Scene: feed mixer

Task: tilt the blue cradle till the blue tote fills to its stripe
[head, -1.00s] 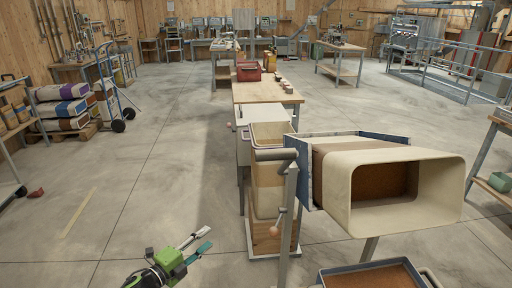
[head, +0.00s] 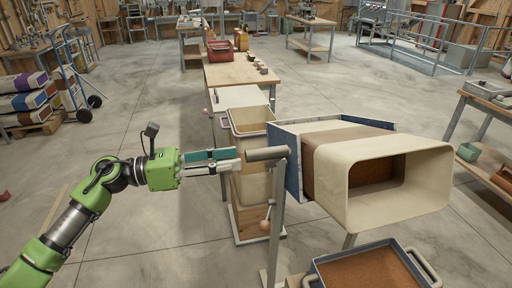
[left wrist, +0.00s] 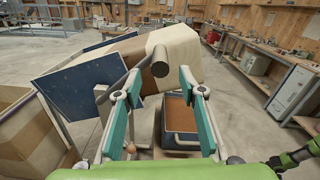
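The blue cradle (head: 291,166) holds a large cream tub with a brown band (head: 335,165), tipped on its side, its mouth facing front right with brown feed inside. A grey bar handle (head: 267,154) sticks out on the cradle's left. My left gripper (head: 239,160) is at the handle's left end. In the left wrist view the open fingers (left wrist: 160,92) are apart, with the handle's round end (left wrist: 160,58) between and just beyond their tips. The blue tote (head: 313,266) stands below the tub's mouth, with brown feed in it; I cannot make out its stripe. My right gripper is not in view.
A tan bin (head: 229,122) stands behind the handle post (head: 276,225), which has a small wooden-knobbed lever (head: 265,226). A wooden table (head: 235,72) is beyond. A shelf rack (head: 484,125) is at the right.

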